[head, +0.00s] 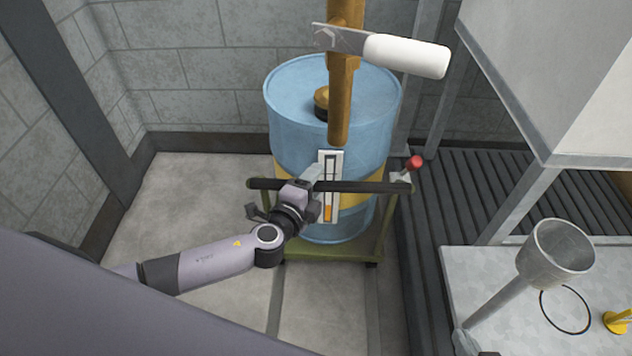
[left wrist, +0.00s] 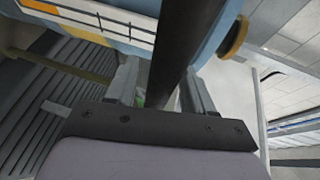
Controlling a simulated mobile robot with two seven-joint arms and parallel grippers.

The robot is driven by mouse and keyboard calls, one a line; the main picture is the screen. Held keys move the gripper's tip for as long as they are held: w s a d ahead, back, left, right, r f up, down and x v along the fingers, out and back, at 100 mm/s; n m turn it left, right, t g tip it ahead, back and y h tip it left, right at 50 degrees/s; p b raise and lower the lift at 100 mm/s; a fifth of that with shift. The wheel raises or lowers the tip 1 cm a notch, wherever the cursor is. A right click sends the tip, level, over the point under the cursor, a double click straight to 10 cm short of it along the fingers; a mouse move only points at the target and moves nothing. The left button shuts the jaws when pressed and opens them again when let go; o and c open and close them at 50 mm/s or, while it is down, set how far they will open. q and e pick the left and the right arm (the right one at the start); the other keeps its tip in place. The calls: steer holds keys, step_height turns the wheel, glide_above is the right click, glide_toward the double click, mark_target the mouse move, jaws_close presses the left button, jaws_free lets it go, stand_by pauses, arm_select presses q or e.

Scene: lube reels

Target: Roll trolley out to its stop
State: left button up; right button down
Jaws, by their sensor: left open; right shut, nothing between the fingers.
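The trolley (head: 340,252) has a green frame and a black handle bar (head: 365,187) across its near side. It carries a blue drum (head: 292,120) with a yellow band. My left gripper (head: 310,192) is at the left part of the bar. In the left wrist view the black bar (left wrist: 186,45) passes between the two open fingers of my left gripper (left wrist: 160,88). I cannot tell whether either finger touches it. A red-knobbed lever (head: 414,162) stands at the bar's right end. My right gripper is not in view.
A brown vertical pipe (head: 342,100) with a white-handled lever (head: 405,55) hangs over the drum. A slatted dark floor (head: 450,190), a grey cabinet (head: 560,70) and a funnel (head: 553,255) are to the right. Pale floor (head: 195,200) left of the trolley is clear.

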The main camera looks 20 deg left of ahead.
arm_select(q)
steer(key=shift+w+d+f, duration=0.1)
steer(key=shift+w, duration=0.4)
jaws_close()
steer(key=shift+s, duration=0.1)
